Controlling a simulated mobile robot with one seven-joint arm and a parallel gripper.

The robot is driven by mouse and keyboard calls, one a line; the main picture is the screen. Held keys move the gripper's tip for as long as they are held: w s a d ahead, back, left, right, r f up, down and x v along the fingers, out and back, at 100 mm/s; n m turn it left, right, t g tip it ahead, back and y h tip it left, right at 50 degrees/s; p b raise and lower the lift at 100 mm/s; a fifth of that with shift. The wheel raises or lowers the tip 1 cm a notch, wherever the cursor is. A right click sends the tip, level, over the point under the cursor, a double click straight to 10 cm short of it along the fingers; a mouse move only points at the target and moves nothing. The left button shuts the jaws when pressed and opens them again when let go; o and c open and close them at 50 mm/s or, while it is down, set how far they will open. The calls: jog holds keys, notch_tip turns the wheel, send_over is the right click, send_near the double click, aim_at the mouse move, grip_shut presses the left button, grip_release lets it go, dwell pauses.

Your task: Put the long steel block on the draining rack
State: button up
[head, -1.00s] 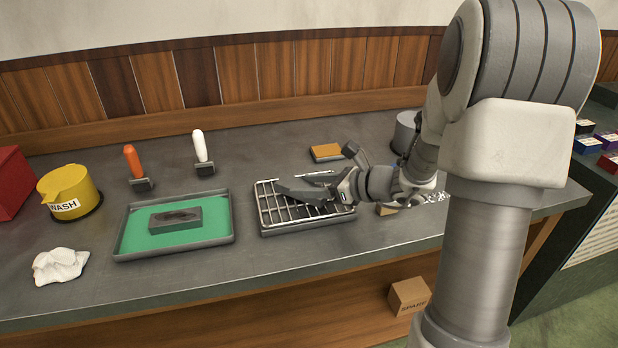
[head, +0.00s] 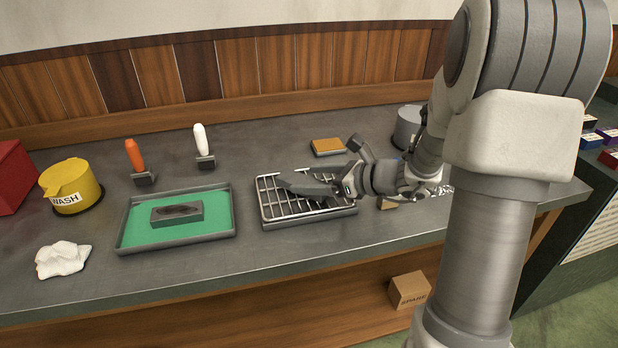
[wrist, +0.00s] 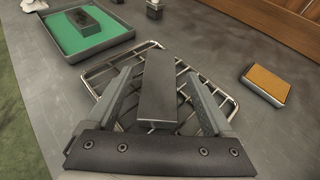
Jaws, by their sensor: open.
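The long steel block (wrist: 158,90) is a plain grey bar lying lengthwise between my gripper's fingers in the wrist view, over the wires of the draining rack (wrist: 97,72). It appears to rest on them. My gripper (wrist: 160,74) is open, with a finger on each side of the block and a visible gap on both sides. In the head view my gripper (head: 312,184) is low over the wire rack (head: 268,212), reaching in from the right. There the block and fingers overlap as dark grey shapes and are hard to separate.
A green-lined tray (head: 133,242) left of the rack holds another grey block (head: 177,213) with a dark-marked top. An orange-topped pad (head: 327,146) lies behind the rack. Two handled tools, a yellow WASH pot (head: 70,186) and a white cloth (head: 62,259) stand further left.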

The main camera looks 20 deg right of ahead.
jog(key=p+v, duration=0.2)
jog(key=v, duration=0.9)
jog(key=shift+s+r, duration=0.1)
